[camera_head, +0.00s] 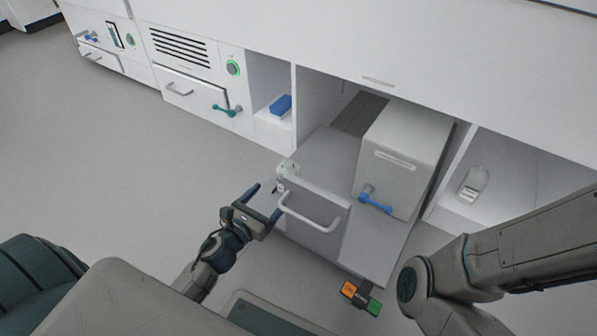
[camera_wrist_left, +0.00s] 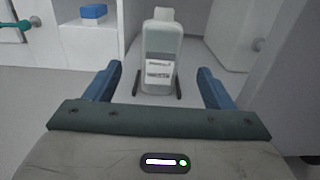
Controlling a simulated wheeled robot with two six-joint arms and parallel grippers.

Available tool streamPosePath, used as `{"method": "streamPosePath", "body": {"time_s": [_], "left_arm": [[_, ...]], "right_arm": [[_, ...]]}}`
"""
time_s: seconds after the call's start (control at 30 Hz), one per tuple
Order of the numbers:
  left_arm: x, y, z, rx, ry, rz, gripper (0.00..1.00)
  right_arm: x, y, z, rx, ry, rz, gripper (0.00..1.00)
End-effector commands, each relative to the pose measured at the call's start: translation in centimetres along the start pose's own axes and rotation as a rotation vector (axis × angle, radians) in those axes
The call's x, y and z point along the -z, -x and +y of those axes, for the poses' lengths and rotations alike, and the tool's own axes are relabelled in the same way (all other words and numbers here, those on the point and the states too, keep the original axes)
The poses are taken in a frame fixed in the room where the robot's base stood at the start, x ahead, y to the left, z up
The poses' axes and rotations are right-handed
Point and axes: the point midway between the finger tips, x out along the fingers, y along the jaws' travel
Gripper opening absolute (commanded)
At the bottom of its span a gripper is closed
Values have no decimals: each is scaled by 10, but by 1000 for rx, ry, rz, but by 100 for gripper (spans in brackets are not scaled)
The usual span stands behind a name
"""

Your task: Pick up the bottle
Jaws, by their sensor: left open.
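The bottle (camera_wrist_left: 162,48) stands upright in the left wrist view, with a grey body, a white cap and a white label with dark print. In the head view a small pale shape that looks like the bottle (camera_head: 286,170) shows at the left corner of the pulled-out drawer. My left gripper (camera_head: 268,203) is open and close in front of it. In the left wrist view the blue fingers of my left gripper (camera_wrist_left: 160,84) are spread, with the bottle centred ahead between them, apart from both. My right arm comes in from the right, but its gripper is not visible.
A drawer with a white handle (camera_head: 312,212) juts out beside the bottle. A grey box with a blue handle (camera_head: 375,200) stands on its right. A blue block (camera_head: 281,105) lies in an open cubby, and a pale container (camera_head: 472,185) in the right compartment. The left floor is clear.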

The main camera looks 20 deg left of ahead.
Motion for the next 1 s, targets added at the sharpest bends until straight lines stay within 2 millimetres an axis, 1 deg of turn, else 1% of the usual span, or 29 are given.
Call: {"method": "streamPosePath", "body": {"time_s": [0.07, 0.17, 0.3, 0.4, 0.57, 0.67, 0.83, 0.9, 1.0], "left_arm": [[0, -1, 0, 1, -5, -2, 76], [-3, -8, 0, 1, -6, -3, 76], [-7, -30, -1, 0, -5, -3, 76], [-4, -44, 0, 1, -6, -4, 76], [-2, -56, -1, 1, -5, -3, 76], [-6, -64, -1, 1, -5, -4, 76], [-17, -90, -2, 2, -5, -5, 76], [-12, -98, -2, 2, -5, -3, 76], [-11, -106, -2, 2, -5, -2, 76]], "right_arm": [[2, 0, 0, -1, -1, 6, 0], [0, -7, -2, -1, -1, 9, 0], [-7, -20, -6, 0, 0, 9, 0], [-9, -23, -7, 0, 1, 10, 0], [-10, -25, -7, 0, 2, 10, 0], [-13, -30, -9, 0, 2, 10, 0], [-19, -42, -12, 1, 3, 11, 0], [-18, -40, -12, 0, 2, 12, 0], [-18, -40, -12, 0, 3, 11, 0]]}}
